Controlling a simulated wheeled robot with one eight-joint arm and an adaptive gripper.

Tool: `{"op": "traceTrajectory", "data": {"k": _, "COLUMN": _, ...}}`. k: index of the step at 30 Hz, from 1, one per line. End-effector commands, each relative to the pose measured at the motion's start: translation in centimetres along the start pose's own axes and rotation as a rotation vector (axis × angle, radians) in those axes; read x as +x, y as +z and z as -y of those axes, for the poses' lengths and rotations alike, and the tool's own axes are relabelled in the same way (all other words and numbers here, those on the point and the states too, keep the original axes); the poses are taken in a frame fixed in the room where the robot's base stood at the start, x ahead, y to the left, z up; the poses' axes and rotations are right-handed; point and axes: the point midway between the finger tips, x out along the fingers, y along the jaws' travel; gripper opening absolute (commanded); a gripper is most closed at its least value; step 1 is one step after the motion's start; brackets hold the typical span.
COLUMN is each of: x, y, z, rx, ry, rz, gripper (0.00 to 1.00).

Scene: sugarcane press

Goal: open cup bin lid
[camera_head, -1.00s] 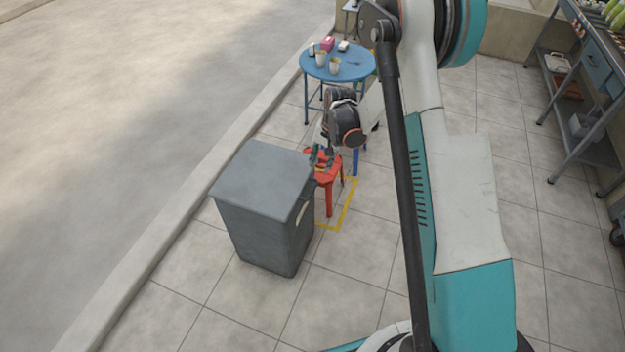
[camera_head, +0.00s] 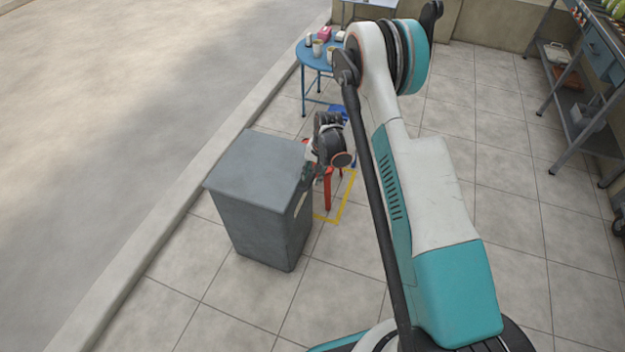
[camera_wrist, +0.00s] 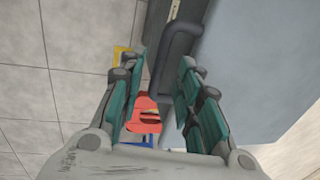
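The grey cup bin (camera_head: 258,225) stands on the tiles left of centre in the head view. Its flat lid (camera_head: 262,162) lies shut on top. My gripper (camera_head: 306,172) is at the bin's right side, near the lid's edge, partly hidden by my wrist. In the wrist view my gripper (camera_wrist: 164,62) is open, with its teal-padded fingers apart. A dark bent handle bar (camera_wrist: 160,72) shows between and beyond the fingertips, beside the bin's large blue-grey surface (camera_wrist: 255,65). I cannot tell whether a finger touches the bar.
A red stool (camera_head: 328,192) stands close behind my gripper, by yellow floor tape (camera_head: 345,200). A blue round table (camera_head: 312,60) with cups is farther back. A metal shelf (camera_head: 590,130) is at the right. The tiles in front are clear.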

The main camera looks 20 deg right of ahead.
Motion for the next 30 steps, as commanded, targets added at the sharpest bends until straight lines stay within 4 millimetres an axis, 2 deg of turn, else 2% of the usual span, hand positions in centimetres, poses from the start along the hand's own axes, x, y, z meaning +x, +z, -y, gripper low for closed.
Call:
{"op": "traceTrajectory", "data": {"k": 1, "x": 0.8, "y": 0.0, "z": -0.01, "rx": -0.001, "ry": 0.0, "rz": 0.0, "gripper": 0.31}}
{"op": "traceTrajectory", "data": {"k": 5, "x": 1.56, "y": 0.01, "z": 0.0, "rx": -0.001, "ry": 0.0, "rz": 0.0, "gripper": 0.31}}
{"op": "traceTrajectory", "data": {"k": 15, "x": 1.74, "y": 0.01, "z": 0.02, "rx": 0.0, "ry": 0.0, "rz": 0.0, "gripper": 0.31}}
{"op": "traceTrajectory", "data": {"k": 19, "x": 1.74, "y": 0.0, "z": 0.01, "rx": 0.0, "ry": 0.0, "rz": 0.0, "gripper": 0.02}}
{"op": "traceTrajectory", "data": {"k": 30, "x": 1.06, "y": 0.03, "z": 0.23, "rx": -0.001, "ry": 0.015, "rz": 0.001, "gripper": 0.0}}
